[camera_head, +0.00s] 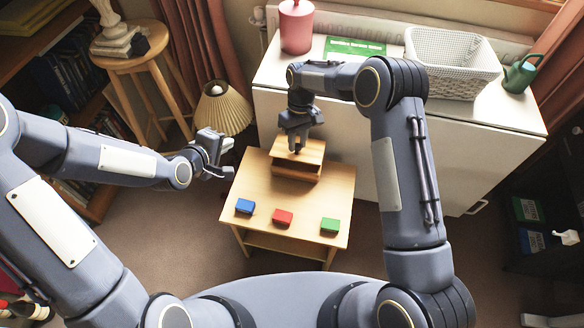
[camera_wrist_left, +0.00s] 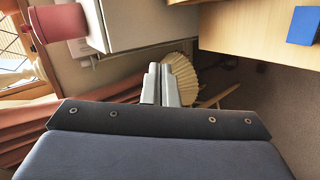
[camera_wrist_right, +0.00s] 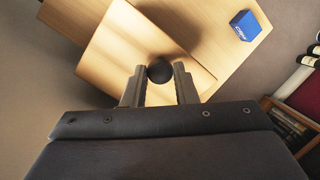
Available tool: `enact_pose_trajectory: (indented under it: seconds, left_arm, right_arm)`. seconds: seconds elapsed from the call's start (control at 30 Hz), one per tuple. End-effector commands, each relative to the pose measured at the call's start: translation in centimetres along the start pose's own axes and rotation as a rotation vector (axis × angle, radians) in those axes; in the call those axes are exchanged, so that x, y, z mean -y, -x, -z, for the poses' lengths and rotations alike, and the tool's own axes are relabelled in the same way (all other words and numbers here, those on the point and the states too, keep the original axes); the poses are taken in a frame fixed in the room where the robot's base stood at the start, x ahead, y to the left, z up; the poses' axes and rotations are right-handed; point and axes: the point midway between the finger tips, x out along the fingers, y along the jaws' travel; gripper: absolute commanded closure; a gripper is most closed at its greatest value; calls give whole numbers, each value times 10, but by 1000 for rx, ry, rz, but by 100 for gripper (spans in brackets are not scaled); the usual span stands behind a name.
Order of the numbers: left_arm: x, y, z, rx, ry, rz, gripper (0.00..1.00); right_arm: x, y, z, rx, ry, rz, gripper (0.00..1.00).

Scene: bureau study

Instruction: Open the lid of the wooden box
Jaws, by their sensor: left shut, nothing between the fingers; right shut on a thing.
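The wooden box (camera_head: 296,174) stands at the back of the small wooden table (camera_head: 255,185). Its lid (camera_head: 313,150) shows on top; whether a gap lies beneath it is hard to tell. My right gripper (camera_head: 296,145) is above the lid, shut on its dark round knob (camera_wrist_right: 160,70), which shows between the fingers in the right wrist view. The pale lid (camera_wrist_right: 120,50) fills the area around the knob there. My left gripper (camera_head: 226,172) is shut and empty, left of the table and apart from the box; its fingers (camera_wrist_left: 165,72) show together in the left wrist view.
Blue (camera_head: 245,206), red (camera_head: 282,217) and green (camera_head: 330,225) blocks lie along the table's front. A pleated lamp (camera_head: 222,108) stands behind my left gripper. A white cabinet (camera_head: 460,125) with a basket (camera_head: 452,65) and pink canister (camera_head: 296,27) stands behind the table.

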Motion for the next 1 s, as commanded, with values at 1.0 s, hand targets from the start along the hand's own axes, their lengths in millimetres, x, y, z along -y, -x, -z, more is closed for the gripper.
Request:
enact_pose_trajectory:
  seconds: [1.0]
  left_arm:
    - [114,-83,-170,294,1617,-620,100]
  right_arm:
    - [0,0,0,0,0,0,100]
